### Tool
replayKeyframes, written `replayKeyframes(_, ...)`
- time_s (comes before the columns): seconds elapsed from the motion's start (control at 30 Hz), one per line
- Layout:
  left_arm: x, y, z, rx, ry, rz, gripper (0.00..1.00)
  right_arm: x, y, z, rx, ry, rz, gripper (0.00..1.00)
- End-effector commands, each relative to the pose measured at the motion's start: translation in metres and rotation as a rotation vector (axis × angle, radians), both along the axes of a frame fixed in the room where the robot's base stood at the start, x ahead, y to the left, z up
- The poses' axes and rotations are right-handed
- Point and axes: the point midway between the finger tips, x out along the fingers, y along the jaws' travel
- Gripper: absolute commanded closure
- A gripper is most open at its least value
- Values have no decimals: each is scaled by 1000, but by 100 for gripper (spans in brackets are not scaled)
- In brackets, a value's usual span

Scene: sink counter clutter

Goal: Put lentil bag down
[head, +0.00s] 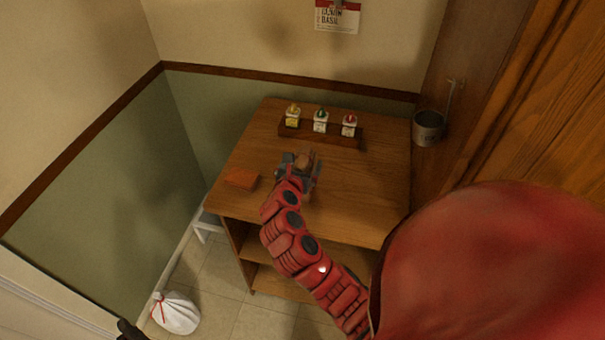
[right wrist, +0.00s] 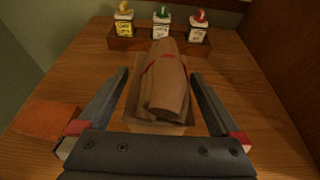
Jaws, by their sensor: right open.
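The lentil bag (right wrist: 165,85), a brown paper bag with a rolled top and a red band, lies on the wooden table between my right gripper's fingers in the right wrist view. It also shows in the head view (head: 305,160), partly hidden by the gripper. My right gripper (right wrist: 160,100) is open, with a finger on each side of the bag and gaps visible between them. In the head view the right gripper (head: 302,168) is over the middle of the tabletop. A dark piece at the lower left edge may be my left gripper, but I cannot tell.
A wooden rack (head: 318,133) with three small bottles stands behind the bag. The right side of the tabletop (head: 375,190) is clear. A metal cup (head: 428,127) hangs at right. A white sack (head: 175,313) is on the floor.

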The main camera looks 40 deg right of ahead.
Motion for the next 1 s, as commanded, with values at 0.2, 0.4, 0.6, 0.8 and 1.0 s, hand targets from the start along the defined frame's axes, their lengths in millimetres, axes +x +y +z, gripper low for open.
replayKeyframes(0.2,0,0,0,0,0,0,0,0,0,0,0,0,0,27)
replayKeyframes(0.4,0,0,0,0,0,0,0,0,0,0,0,0,0,63)
replayKeyframes(0.6,0,0,0,0,0,0,0,0,0,0,0,0,0,99)
replayKeyframes(0.8,0,0,0,0,0,0,0,0,0,0,-1,0,-1,100)
replayKeyframes(1.0,0,0,-1,0,0,0,0,0,0,2,-1,-2,-1,100)
